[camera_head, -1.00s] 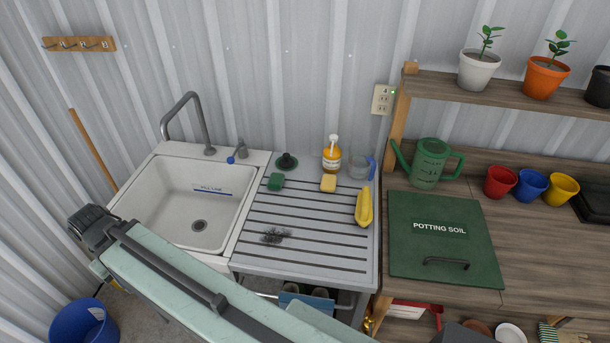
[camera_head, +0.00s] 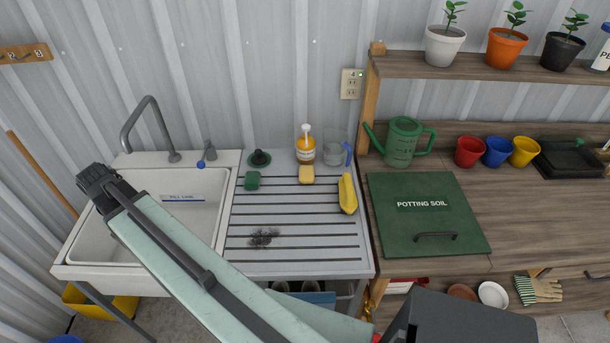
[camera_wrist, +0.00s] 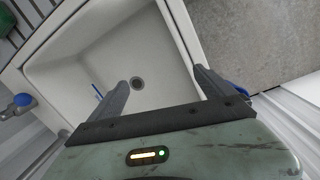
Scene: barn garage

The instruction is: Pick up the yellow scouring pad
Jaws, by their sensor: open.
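The yellow scouring pad (camera_head: 306,175) is a small yellow block lying on the grey ribbed drainboard (camera_head: 290,255), just in front of an orange bottle with a white top (camera_head: 305,148). A green block of similar size (camera_head: 252,180) lies to its left. A longer, curved yellow item (camera_head: 347,194) lies to its right. My gripper (camera_wrist: 161,80) is open and empty in the wrist view, with its fingers over the white sink basin. The pad does not show in the wrist view. In the head view my arm crosses the sink, and the fingers cannot be made out.
The sink (camera_head: 207,205) with its faucet (camera_head: 150,125) stands left of the drainboard. A dark scrubber-like patch (camera_head: 263,237) and a black plunger-like item (camera_head: 259,158) are on the drainboard. A clear jug (camera_head: 335,150) and a green watering can (camera_head: 402,142) stand to the right.

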